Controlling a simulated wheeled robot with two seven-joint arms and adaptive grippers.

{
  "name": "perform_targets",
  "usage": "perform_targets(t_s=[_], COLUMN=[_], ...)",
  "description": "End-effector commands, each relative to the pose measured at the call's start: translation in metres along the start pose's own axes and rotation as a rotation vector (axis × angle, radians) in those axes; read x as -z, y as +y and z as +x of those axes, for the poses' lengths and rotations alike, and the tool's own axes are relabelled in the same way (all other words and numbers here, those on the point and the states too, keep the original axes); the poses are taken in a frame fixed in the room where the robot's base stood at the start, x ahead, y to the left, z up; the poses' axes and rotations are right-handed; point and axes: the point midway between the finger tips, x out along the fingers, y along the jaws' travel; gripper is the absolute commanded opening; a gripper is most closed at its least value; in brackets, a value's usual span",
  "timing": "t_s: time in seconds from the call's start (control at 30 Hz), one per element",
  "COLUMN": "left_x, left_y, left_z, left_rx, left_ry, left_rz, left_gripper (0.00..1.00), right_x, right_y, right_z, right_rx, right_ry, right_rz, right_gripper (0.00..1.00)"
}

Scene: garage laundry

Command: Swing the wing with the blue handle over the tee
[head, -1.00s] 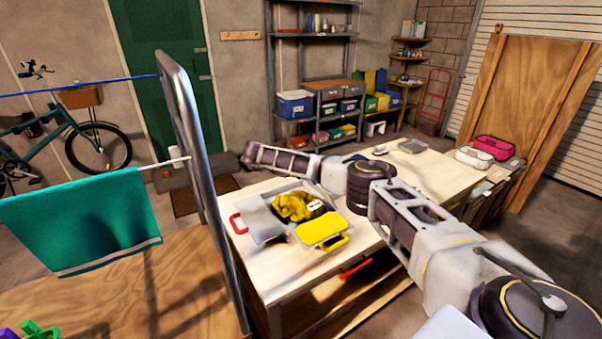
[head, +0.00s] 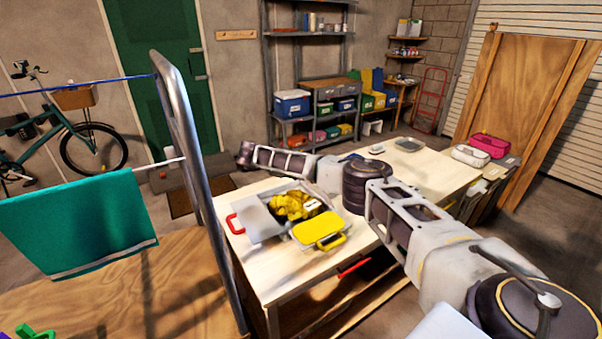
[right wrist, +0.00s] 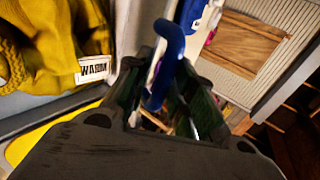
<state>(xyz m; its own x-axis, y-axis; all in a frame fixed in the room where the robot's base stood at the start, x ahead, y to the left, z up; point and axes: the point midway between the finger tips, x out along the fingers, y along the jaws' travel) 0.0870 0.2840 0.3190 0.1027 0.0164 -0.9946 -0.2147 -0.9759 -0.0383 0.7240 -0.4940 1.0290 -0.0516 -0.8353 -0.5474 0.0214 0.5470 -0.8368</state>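The yellow tee (head: 290,205) lies bunched on the grey folding board on the table, and its white label shows in the right wrist view (right wrist: 93,70). A grey wing (head: 258,222) with a red handle (head: 235,224) lies at the left. A yellow wing with a yellow handle (head: 331,242) is at the front. The blue handle (right wrist: 171,45) shows in the right wrist view, between the fingers of my right gripper (right wrist: 170,105), which look apart. My right arm hides the board's right side and that gripper in the head view. My left gripper is out of view.
A metal rail frame (head: 190,150) with a teal cloth (head: 80,225) stands at the left. The wooden table (head: 425,165) extends to the back right, where pink (head: 489,146) and white (head: 472,157) bundles lie. Shelves with bins stand behind.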

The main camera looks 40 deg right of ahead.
Motion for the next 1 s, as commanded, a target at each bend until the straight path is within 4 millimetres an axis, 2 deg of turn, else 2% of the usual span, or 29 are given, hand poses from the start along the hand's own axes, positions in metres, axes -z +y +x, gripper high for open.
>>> perform_targets(t_s=[0.17, 0.7, 1.0], left_x=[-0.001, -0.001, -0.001], left_y=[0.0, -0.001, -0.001], left_z=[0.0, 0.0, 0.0], left_rx=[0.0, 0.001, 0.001], left_ry=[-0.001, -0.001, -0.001], left_rz=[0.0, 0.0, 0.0], left_gripper=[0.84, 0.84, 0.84], right_x=[0.0, 0.0, 0.001], right_y=[0.0, 0.0, 0.0], right_z=[-0.016, -0.092, -0.11], right_rx=[0.0, -0.001, 0.0], right_ry=[-0.001, 0.003, 0.005], right_rz=[0.0, 0.0, -0.001], right_gripper=[0.25, 0.25, 0.25])
